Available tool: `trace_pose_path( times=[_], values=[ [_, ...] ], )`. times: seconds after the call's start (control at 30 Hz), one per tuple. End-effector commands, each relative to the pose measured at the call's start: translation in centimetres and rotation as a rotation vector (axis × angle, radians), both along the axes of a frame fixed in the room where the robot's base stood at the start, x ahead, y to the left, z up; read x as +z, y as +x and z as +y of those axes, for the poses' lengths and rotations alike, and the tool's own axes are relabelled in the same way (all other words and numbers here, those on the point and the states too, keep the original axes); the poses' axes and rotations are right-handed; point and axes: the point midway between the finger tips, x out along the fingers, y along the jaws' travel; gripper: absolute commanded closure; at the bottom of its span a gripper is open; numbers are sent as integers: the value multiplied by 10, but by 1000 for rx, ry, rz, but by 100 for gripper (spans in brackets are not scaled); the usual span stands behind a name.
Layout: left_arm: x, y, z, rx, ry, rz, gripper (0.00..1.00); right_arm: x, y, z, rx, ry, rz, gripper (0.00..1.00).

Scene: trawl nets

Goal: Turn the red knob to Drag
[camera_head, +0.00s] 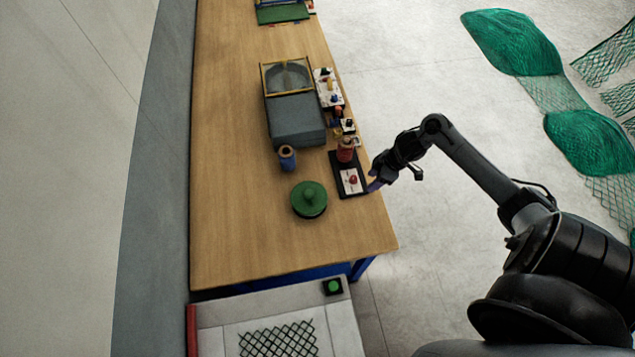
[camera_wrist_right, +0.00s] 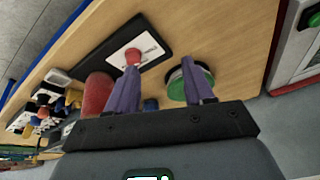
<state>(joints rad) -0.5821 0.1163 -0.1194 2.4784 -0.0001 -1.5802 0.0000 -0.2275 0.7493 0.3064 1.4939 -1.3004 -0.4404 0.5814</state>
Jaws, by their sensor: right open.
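The red knob (camera_head: 352,180) sits on a white plate set in a black panel (camera_head: 338,165) near the right edge of the wooden table. In the wrist view the knob (camera_wrist_right: 133,56) shows just beyond the tip of the left-hand finger, on the white plate (camera_wrist_right: 147,43). My right gripper (camera_head: 376,183) is at the table's right edge, just right of the panel. Its two purple fingers (camera_wrist_right: 160,68) are spread apart, with nothing seen between them. I cannot tell whether a finger touches the knob. The plate's lettering is too small to read. My left gripper is out of view.
A red cylinder (camera_head: 346,156) stands at the panel's far end. A grey box (camera_head: 296,120) is farther back. The near table top is clear.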

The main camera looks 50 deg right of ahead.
Motion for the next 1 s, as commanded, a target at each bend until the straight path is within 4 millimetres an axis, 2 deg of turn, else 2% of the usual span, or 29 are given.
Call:
trace_pose_path(
  times=[0.03, 0.1, 0.2, 0.3, 0.47, 0.8, 1.0],
  values=[
    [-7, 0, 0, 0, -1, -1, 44, 4, 10, -14, -6, -23, -17, 48],
    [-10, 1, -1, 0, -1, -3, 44, 13, 21, -25, -7, -45, -41, 48],
    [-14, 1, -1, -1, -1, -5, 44, 19, 33, -31, -4, -62, -63, 48],
    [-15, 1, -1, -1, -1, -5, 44, 15, 39, -29, -4, -59, -72, 48],
    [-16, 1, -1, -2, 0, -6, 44, -4, 46, -24, -5, -58, -71, 48],
    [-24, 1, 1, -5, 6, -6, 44, -54, 63, -13, -4, -60, -71, 48],
    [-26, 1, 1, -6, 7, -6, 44, -71, 70, -9, -5, -60, -72, 48]
  ],
)
